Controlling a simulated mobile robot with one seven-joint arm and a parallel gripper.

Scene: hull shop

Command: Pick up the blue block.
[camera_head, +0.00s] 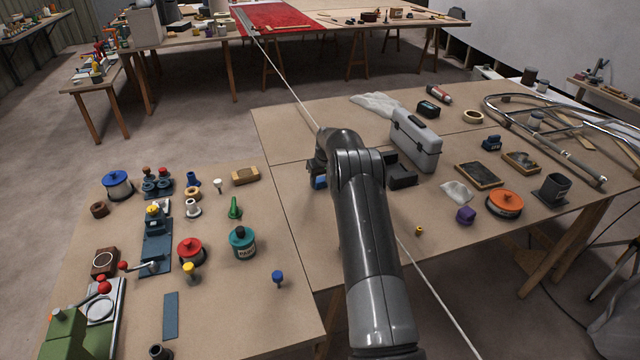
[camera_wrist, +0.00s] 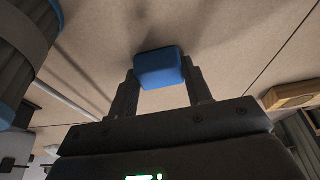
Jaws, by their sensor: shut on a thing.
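The blue block (camera_wrist: 160,68) is a small block with rounded edges. In the wrist view it sits between the fingertips of my gripper (camera_wrist: 161,82), which is shut on it. The tabletop lies behind it with a soft shadow; I cannot tell if the block touches the table. In the head view my arm hides most of the gripper. A small blue patch (camera_head: 320,182) shows just left of the arm and may be the block.
A grey toolbox (camera_head: 416,142) stands right of my arm, with a black object (camera_head: 401,172) close beside the arm. A purple item (camera_head: 465,215) and an orange-topped reel (camera_head: 505,203) lie farther right. A teal jar (camera_head: 242,242) and several small parts crowd the left table.

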